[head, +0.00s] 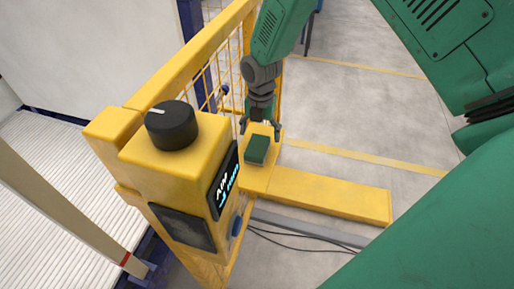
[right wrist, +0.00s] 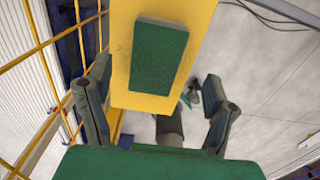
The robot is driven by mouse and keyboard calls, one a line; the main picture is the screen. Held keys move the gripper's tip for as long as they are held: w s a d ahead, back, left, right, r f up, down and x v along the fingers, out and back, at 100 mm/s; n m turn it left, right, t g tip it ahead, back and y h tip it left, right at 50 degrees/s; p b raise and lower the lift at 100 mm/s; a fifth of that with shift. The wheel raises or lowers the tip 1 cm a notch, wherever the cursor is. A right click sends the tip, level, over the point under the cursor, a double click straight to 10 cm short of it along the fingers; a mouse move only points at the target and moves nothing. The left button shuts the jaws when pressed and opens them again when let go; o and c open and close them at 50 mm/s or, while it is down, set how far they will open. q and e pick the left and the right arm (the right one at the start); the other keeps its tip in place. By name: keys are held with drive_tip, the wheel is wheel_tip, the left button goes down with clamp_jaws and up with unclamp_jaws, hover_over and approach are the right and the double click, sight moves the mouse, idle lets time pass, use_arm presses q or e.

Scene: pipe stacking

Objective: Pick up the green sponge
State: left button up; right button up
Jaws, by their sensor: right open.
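The green sponge (head: 257,149) lies flat on a yellow ledge (head: 255,181) beside the control post in the head view. In the right wrist view the sponge (right wrist: 159,56) is a dark green block on the yellow surface (right wrist: 121,68), beyond the fingertips. My right gripper (head: 260,128) points down just above and behind the sponge. In the right wrist view its two fingers (right wrist: 157,88) are spread wide with nothing between them, and the sponge lies ahead of the gap. My left gripper is not in view.
A yellow post with a black knob (head: 171,125) and a lit display (head: 223,182) stands left of the sponge. A yellow wire fence (head: 212,78) runs behind it. A low yellow beam (head: 330,196) extends right. Dark cables (head: 300,243) lie on the floor.

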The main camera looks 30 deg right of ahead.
sight(259, 145)
drive_tip(key=shift+f, duration=0.25)
drive_tip(key=f, duration=0.2)
drive_tip(key=a+f+p, duration=0.1)
drive_tip(key=f, duration=0.1)
drive_tip(key=shift+s+a+f, duration=0.1)
drive_tip(key=shift+s+a, duration=0.05)
drive_tip(key=shift+a+f, duration=0.15)
drive_tip(key=shift+f, duration=0.1)
drive_tip(key=shift+d, duration=0.45)
drive_tip(key=c, duration=1.2)
